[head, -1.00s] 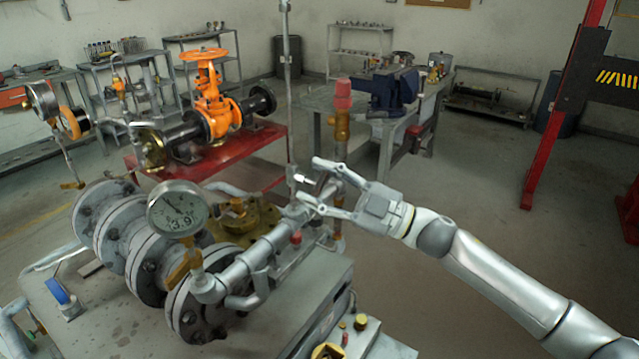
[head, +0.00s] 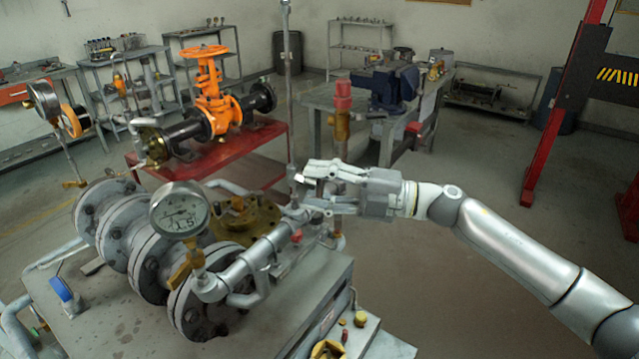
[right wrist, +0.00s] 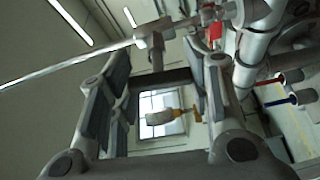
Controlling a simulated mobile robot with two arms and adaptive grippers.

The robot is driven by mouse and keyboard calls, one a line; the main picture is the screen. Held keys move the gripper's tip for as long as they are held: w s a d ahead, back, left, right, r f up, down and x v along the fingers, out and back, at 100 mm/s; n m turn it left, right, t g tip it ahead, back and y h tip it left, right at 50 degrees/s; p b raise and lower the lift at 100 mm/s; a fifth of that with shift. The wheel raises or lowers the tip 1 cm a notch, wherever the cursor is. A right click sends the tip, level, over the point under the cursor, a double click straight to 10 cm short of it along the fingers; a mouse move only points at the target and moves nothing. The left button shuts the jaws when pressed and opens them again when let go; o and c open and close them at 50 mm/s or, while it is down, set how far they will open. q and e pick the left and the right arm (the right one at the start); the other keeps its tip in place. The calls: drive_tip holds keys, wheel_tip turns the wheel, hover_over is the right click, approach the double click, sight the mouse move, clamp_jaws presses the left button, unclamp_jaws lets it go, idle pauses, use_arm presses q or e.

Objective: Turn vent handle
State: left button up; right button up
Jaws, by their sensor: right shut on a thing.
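The vent fitting (head: 294,190) sits at the foot of a thin upright rod, at the far end of the grey pipe. My right gripper (head: 308,189) comes in from the right at this fitting, with its fingers closed around the small vent handle. The handle is mostly hidden by the fingers in the head view. In the right wrist view the two fingers of the gripper (right wrist: 160,72) stand on either side of the stem below the fitting (right wrist: 155,33). My left gripper is not in view.
A pressure gauge (head: 180,211) showing about 1.5 stands over the grey flanges (head: 160,262). An orange valve (head: 213,100) stands on a red table (head: 215,158).

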idle(0.3)
drive_tip(key=o, duration=1)
drive_tip(key=shift+o, duration=0.2)
drive_tip(key=v, duration=1.2)
drive_tip(key=shift+a, duration=0.15)
